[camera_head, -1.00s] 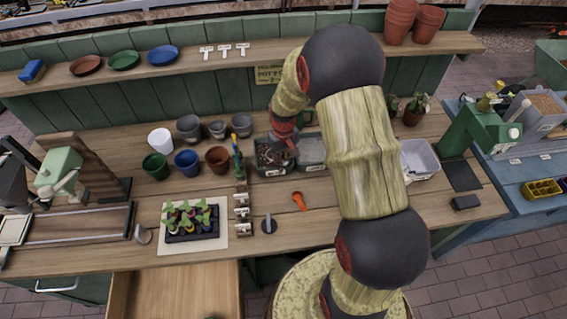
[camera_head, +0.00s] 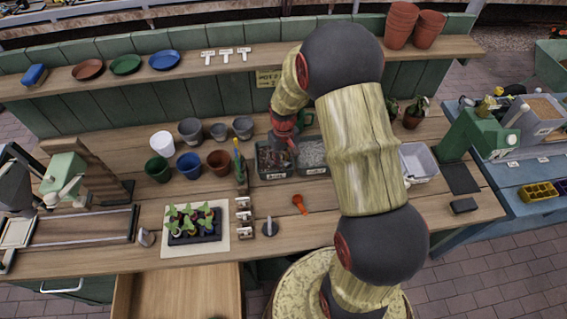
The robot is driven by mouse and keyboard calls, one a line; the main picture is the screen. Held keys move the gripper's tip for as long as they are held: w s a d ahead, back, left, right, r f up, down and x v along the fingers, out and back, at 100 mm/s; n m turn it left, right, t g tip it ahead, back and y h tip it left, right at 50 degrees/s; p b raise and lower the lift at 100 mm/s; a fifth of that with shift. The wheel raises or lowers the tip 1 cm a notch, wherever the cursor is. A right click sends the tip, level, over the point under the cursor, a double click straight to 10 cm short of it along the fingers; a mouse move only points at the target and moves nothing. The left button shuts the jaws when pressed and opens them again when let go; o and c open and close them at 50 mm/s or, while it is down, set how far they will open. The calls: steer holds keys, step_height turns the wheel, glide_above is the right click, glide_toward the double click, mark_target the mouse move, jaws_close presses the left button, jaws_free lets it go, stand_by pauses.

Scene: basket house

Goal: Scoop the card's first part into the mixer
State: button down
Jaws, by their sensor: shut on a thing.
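My gripper (camera_head: 284,137) is small and dark, at the end of my yellow arm, over the back of a dark bin (camera_head: 275,176) of mixed dark material. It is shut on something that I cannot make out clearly. A second bin of grey grains (camera_head: 313,157) stands to its right, partly behind my arm. The yellow card (camera_head: 267,78) on the back wall is partly hidden and its lines are too small to read. I cannot tell for sure which thing is the mixer; a green machine (camera_head: 487,134) stands at the right.
Several pots stand left of the bins, with a blue one (camera_head: 188,164) among them. A seedling tray (camera_head: 194,226) lies in front. A white tub (camera_head: 418,161) is right of my arm. A green press (camera_head: 64,176) stands at the far left.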

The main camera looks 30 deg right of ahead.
steer(key=shift+w+d+r+p, duration=0.15)
steer(key=shift+r+p, duration=1.3)
steer(key=shift+r, duration=0.9)
steer(key=shift+w+a+r+p, duration=0.15)
steer(key=shift+r+p, duration=1.3)
steer(key=shift+r, duration=0.9)
steer(key=shift+d, duration=0.1)
